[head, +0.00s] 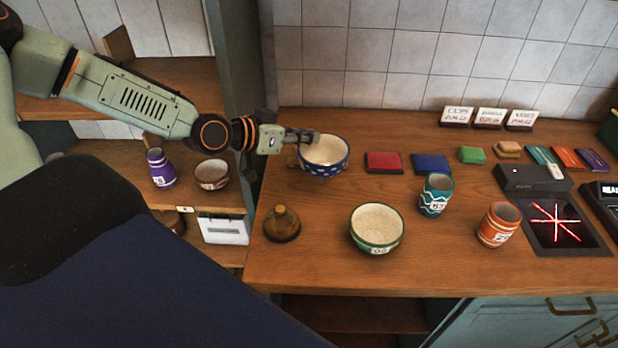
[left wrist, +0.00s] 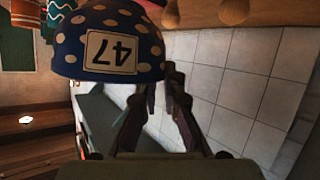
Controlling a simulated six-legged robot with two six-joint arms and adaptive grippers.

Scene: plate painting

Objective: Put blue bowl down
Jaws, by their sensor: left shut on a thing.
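The blue bowl (head: 325,158) with white dots is at the back left of the wooden counter in the head view. My left gripper (head: 308,137) reaches in from the left and is shut on the bowl's rim at its left side. The bowl looks upright and at or just above the counter; I cannot tell whether it touches. In the left wrist view the blue bowl (left wrist: 110,45) shows its label "47" upside down, by the fingers of my left gripper (left wrist: 175,75). My right gripper is not in view.
A red block (head: 384,162) and a blue block (head: 432,164) lie right of the bowl. A green bowl (head: 376,230), a teal cup (head: 436,195), an orange cup (head: 498,224) and a brown domed object (head: 282,224) stand nearer. The tiled wall (head: 400,55) is behind.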

